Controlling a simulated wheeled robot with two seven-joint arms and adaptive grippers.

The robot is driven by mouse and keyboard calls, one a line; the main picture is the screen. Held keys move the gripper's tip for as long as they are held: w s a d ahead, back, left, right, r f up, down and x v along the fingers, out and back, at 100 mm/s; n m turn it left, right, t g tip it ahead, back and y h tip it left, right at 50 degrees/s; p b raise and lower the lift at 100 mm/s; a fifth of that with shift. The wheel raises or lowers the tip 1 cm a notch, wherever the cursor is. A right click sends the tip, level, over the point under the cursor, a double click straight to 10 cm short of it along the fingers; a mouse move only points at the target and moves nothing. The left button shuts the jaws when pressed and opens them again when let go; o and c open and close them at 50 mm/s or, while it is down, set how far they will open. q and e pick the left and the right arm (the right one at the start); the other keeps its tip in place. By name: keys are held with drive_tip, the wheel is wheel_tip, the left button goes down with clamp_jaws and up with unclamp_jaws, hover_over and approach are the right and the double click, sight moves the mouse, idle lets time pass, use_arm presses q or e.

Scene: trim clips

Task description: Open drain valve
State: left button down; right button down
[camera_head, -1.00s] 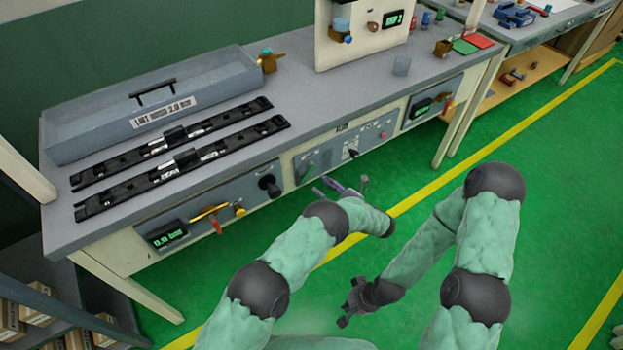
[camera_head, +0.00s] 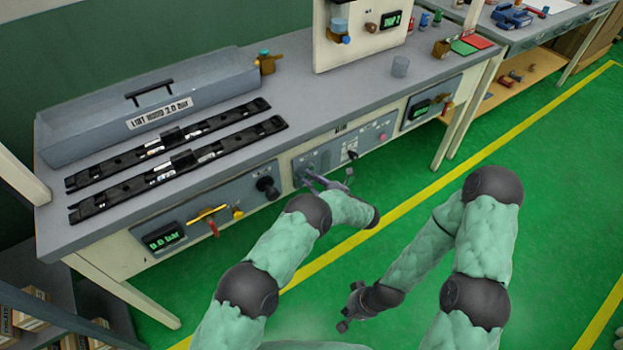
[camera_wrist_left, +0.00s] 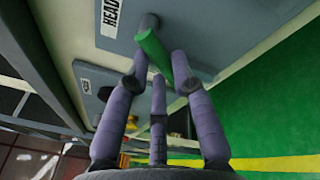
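My left gripper (camera_head: 328,182) is in front of the middle panel (camera_head: 318,160) on the bench front. In the left wrist view, a green lever handle (camera_wrist_left: 153,48) on a grey round stub sits between the fingertips of my left gripper (camera_wrist_left: 160,66). The fingers are spread, with two outer ones on either side of the lever and one below. I cannot tell whether any finger touches it. A label starting "HEAD" (camera_wrist_left: 110,14) is beside the lever. My right gripper (camera_head: 350,311) hangs low over the floor, away from the bench, its fingers too small to judge.
The left panel has a red handle (camera_head: 213,228), a yellow bar (camera_head: 207,213), a green-lit display (camera_head: 164,237) and a black knob (camera_head: 267,187). A grey tank (camera_head: 105,112) and two black strips lie on the bench top. The floor (camera_head: 420,165) before the bench is clear.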

use_arm(q)
drive_tip(key=shift+s+r+m, duration=0.1)
drive_tip(key=shift+m, duration=0.6)
drive_tip(key=c, duration=1.1)
unclamp_jaws()
drive_tip(key=shift+o, duration=0.2)
drive_tip(key=v, duration=1.2)
